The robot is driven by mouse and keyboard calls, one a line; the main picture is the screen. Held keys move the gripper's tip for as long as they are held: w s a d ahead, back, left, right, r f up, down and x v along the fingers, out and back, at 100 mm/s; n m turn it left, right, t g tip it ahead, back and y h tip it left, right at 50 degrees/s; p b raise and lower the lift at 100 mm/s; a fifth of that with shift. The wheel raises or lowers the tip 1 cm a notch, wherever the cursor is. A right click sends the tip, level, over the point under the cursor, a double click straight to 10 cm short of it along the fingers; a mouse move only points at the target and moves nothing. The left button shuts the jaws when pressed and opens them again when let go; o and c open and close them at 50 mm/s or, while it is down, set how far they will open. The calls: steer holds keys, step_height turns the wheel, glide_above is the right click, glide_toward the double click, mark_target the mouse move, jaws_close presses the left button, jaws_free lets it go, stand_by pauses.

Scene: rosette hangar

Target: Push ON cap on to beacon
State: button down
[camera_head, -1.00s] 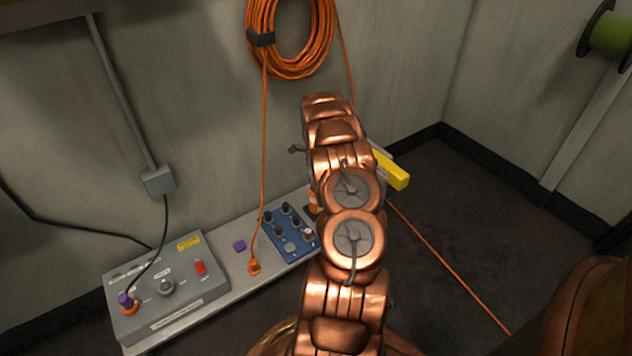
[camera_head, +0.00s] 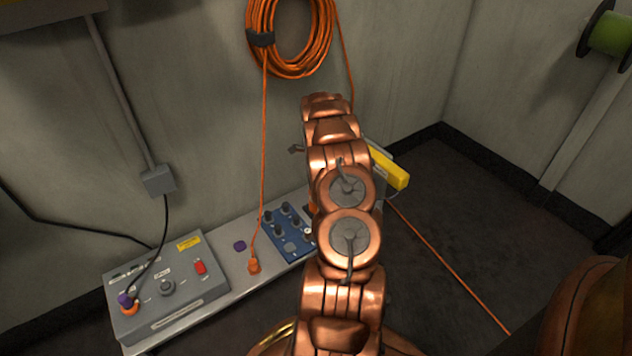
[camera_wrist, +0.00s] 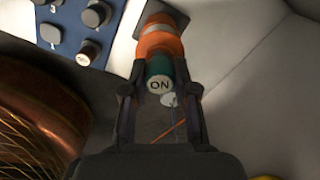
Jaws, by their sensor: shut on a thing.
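The ON cap (camera_wrist: 160,71) is dark green with a pale round face reading "ON". It sits between the fingertips of my gripper (camera_wrist: 160,80) in the wrist view, and the gripper is shut on it. The beacon (camera_wrist: 160,42), orange with a pale band, lies directly beyond the cap, in line with it. The cap's far side overlaps the beacon's near end; I cannot tell whether it is seated. In the head view my arm hides the gripper, the cap and most of the beacon; only a sliver of orange shows beside the arm.
A blue panel with dark knobs (camera_head: 289,233) stands close to the left of the beacon on a grey bench (camera_head: 240,262). A grey control box (camera_head: 168,292) is further left. A yellow object (camera_head: 390,170) is right of my arm. An orange cable (camera_head: 445,262) crosses the dark floor.

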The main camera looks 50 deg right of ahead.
steer(key=shift+f, duration=0.4)
stand_by(0.7)
steer(key=c, duration=0.8)
jaws_free()
step_height(320, 180, up, 11)
steer(key=shift+r, duration=0.5)
